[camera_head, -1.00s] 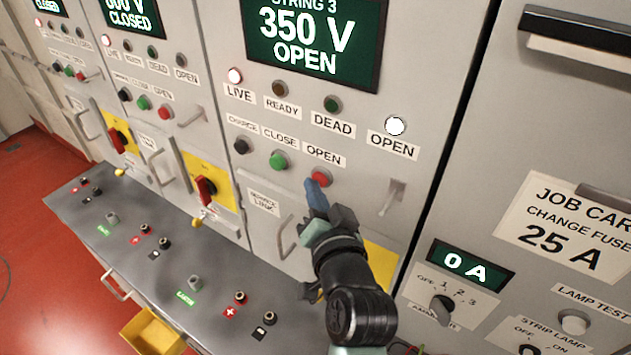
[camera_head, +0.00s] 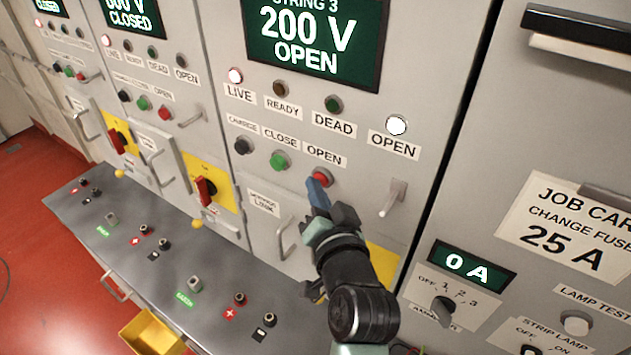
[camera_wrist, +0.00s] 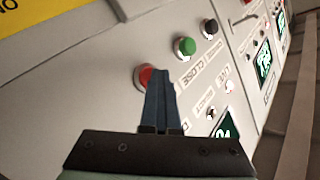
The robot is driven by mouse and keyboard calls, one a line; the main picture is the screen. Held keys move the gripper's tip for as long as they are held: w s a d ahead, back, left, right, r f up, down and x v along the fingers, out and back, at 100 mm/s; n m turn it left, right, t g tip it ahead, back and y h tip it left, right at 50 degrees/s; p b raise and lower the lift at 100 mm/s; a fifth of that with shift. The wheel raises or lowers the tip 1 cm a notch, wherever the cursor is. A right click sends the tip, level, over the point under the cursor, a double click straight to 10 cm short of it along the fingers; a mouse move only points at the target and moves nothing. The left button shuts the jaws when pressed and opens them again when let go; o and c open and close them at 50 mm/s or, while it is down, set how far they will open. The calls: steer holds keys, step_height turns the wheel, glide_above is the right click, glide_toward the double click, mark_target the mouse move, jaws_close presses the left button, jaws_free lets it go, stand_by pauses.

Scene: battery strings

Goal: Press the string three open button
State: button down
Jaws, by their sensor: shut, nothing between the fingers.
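The string three panel has a display (camera_head: 318,38) reading "200 V OPEN". Its red open button (camera_head: 321,178) sits under the "OPEN" label, right of the green close button (camera_head: 280,160). My gripper (camera_head: 318,194) is shut and empty, its blue fingertips just below the red button. In the wrist view the fingers (camera_wrist: 157,85) overlap the right side of the red button (camera_wrist: 142,77); I cannot tell whether they touch it. The white lamp (camera_head: 397,125) marked "OPEN" is lit, and so is the lamp (camera_head: 236,76) marked "LIVE". The ready and dead lamps look dark.
A toggle lever (camera_head: 392,198) and a door handle (camera_head: 285,238) stick out near my gripper. A grey bench (camera_head: 150,275) with terminals runs below the panels. A job card panel (camera_head: 560,230) is at the right, and a yellow bin (camera_head: 152,332) at the bottom.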

steer(key=shift+s+d, duration=0.1)
steer(key=shift+d, duration=0.05)
steer(key=s+a+p, duration=0.1)
steer(key=s+a, duration=0.1)
steer(key=s+a+p, duration=0.1)
steer(key=s, duration=0.1)
steer(key=shift+s+a+f, duration=0.1)
steer(key=shift+s+a, duration=0.25)
stand_by(0.8)
